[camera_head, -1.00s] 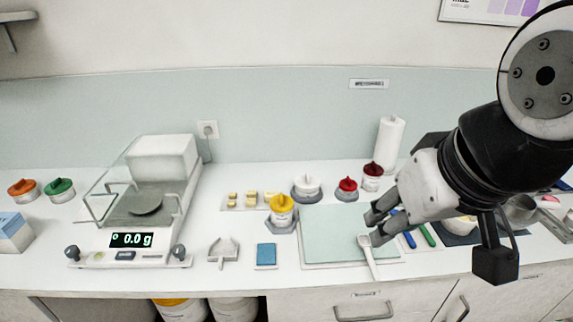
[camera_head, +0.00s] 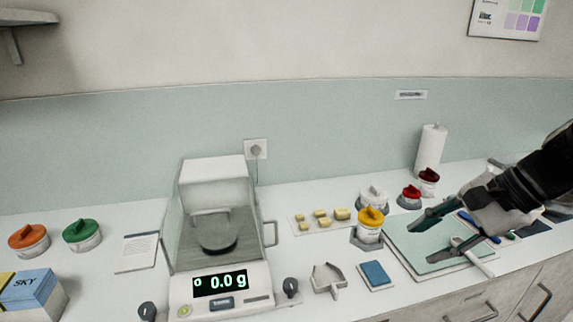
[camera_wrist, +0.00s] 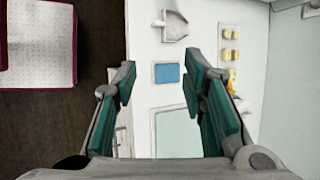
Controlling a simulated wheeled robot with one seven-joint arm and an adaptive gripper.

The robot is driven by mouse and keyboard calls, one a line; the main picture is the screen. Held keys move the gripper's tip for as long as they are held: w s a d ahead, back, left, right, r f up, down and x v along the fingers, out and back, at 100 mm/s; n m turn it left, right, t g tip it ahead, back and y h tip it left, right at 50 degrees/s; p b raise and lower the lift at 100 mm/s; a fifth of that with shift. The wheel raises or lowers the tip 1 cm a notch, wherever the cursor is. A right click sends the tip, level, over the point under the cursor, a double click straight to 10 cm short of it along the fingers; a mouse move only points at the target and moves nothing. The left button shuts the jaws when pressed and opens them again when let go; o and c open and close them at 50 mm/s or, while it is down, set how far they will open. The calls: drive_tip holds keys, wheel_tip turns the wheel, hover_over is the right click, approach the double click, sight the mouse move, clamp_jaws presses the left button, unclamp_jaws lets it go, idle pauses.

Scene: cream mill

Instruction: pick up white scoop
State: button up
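A white, wide-mouthed scoop (camera_head: 328,279) with a short handle lies flat on the counter, right of the balance. It also shows at the top of the wrist view (camera_wrist: 175,26), beyond my fingertips. A white spoon-like tool (camera_head: 486,267) lies at the front edge of the pale green mat (camera_head: 402,243), partly behind my gripper. My gripper (camera_head: 424,241) is open and empty above the mat, right of the scoop. Its two green-padded fingers (camera_wrist: 160,78) are spread wide in the wrist view, with nothing between them.
The balance (camera_head: 240,300) reads 0.0 g, left of the scoop. A blue pad (camera_head: 376,274) lies between scoop and mat. A yellow-lidded jar (camera_head: 370,226) stands behind the pad. The cream blocks (camera_head: 320,214) lie farther back.

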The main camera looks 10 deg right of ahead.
drive_tip(key=w+d+f+m+t+b, duration=0.1)
drive_tip(key=d+f+m+t+b, duration=0.1)
drive_tip(key=d+f+m, duration=0.4)
drive_tip(key=w+d+f+m+t+b, duration=0.1)
drive_tip(key=d+f+m+t, duration=0.15)
drive_tip(key=d, duration=0.55)
drive_tip(key=m+t+h+b, duration=0.3)
drive_tip(key=m+t+h, duration=0.15)
drive_tip(key=m, duration=0.65)
approach(480, 263)
drive_tip(key=shift+n, duration=0.25)
drive_tip(key=x, duration=0.8)
drive_tip(key=shift+w+f, duration=0.2)
drive_tip(key=shift+w, duration=0.15)
drive_tip(key=shift+d, duration=0.1)
clamp_jaws()
